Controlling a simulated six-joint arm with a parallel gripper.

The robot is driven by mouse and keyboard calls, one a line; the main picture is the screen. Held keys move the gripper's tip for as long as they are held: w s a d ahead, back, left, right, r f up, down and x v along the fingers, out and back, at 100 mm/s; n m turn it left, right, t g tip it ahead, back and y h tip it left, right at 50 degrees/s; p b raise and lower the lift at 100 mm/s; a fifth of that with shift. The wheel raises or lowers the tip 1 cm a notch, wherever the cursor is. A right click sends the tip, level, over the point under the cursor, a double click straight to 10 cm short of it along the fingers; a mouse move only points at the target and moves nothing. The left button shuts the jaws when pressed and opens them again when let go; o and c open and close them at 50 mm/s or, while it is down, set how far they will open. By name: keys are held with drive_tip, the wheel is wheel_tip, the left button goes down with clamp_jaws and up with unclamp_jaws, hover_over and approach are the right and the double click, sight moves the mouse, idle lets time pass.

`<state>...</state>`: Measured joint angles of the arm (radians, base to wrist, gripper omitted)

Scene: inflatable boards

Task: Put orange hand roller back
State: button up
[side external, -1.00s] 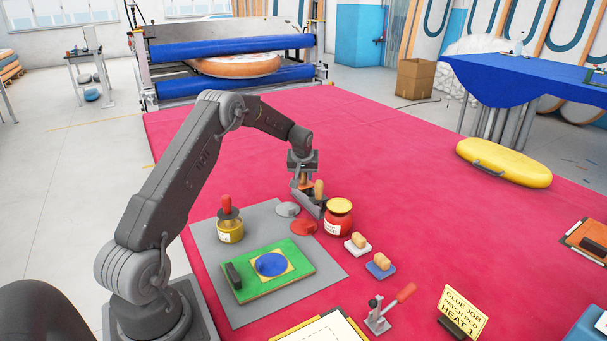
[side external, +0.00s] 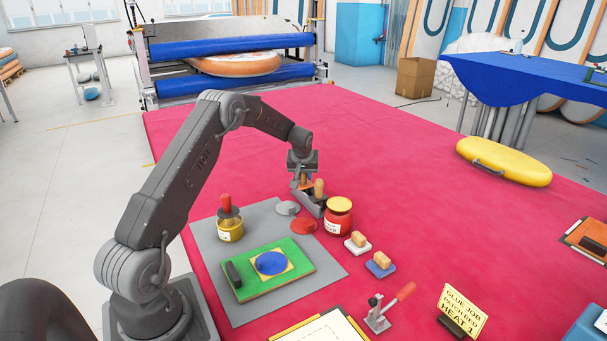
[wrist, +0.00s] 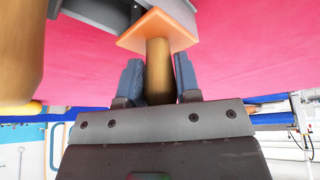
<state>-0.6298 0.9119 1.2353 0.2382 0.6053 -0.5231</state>
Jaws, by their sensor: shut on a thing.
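My gripper (wrist: 159,85) is shut on the wooden handle (wrist: 159,72) of the orange hand roller. The roller's flat orange part (wrist: 157,30) shows at the handle's far end in the wrist view, right by a grey holder (wrist: 100,12). I cannot tell whether the roller rests in the holder or just over it. In the side view my gripper (side external: 303,182) is low over the grey holder (side external: 312,206), with the roller partly hidden by the fingers. A second wooden handle (side external: 319,187) stands upright in the holder, beside the gripper.
A red jar with a yellow lid (side external: 339,217) stands close right of the holder. Grey (side external: 287,208) and red (side external: 303,226) round pieces lie in front. A yellow jar (side external: 230,228) and green board (side external: 250,289) are nearer.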

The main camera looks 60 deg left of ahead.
idle(0.4)
drive_tip(key=o, duration=1.4)
drive_tip(key=shift+r, duration=2.95)
